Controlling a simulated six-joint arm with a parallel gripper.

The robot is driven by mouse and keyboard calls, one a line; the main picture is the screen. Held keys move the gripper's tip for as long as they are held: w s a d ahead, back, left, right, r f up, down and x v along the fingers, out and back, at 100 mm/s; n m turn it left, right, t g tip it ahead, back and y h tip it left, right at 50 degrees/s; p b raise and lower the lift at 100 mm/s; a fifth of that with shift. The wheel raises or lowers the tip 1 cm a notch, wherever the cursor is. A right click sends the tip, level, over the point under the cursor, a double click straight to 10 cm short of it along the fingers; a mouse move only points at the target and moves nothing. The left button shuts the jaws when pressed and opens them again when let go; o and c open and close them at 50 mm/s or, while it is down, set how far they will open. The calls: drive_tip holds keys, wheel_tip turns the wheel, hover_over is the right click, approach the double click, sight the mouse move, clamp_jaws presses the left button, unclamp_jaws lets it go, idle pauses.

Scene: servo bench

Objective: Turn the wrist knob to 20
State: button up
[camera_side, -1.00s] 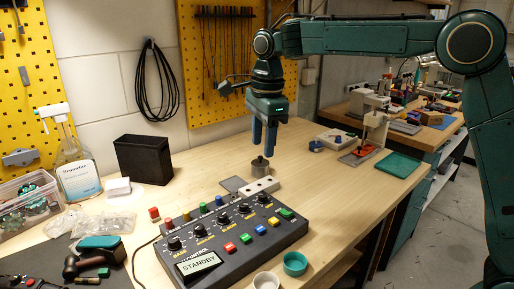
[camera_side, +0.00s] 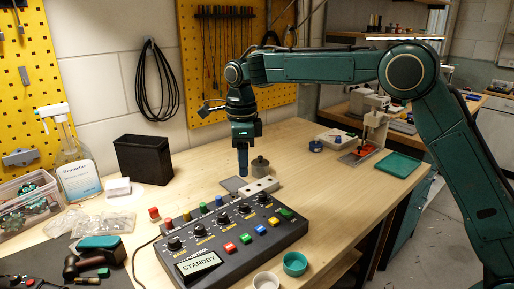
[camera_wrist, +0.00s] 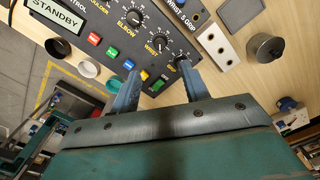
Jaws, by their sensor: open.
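The wrist knob (camera_side: 244,207) is a black knob on the dark control box (camera_side: 215,262), fourth in a row of similar knobs. In the wrist view the knob (camera_wrist: 160,43) sits above its "WRIST" label, with a white pointer mark; its scale reading is too small to tell. My gripper (camera_side: 243,174) points down above the far side of the box, apart from the knob. In the wrist view my gripper (camera_wrist: 158,70) has its two blue fingers spread with nothing between them. The display (camera_side: 199,263) reads STANDBY.
A grey metal weight (camera_side: 260,166) and a pale block with holes (camera_side: 261,186) stand just behind the box. Coloured buttons (camera_side: 246,238) line its front, with white (camera_side: 266,281) and green (camera_side: 295,263) cups beside it. A black bin (camera_side: 143,158) stands back left.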

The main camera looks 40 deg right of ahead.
sight(244, 204)
wheel_tip(244, 204, down, 12)
idle(0.6)
drive_tip(key=c, duration=1)
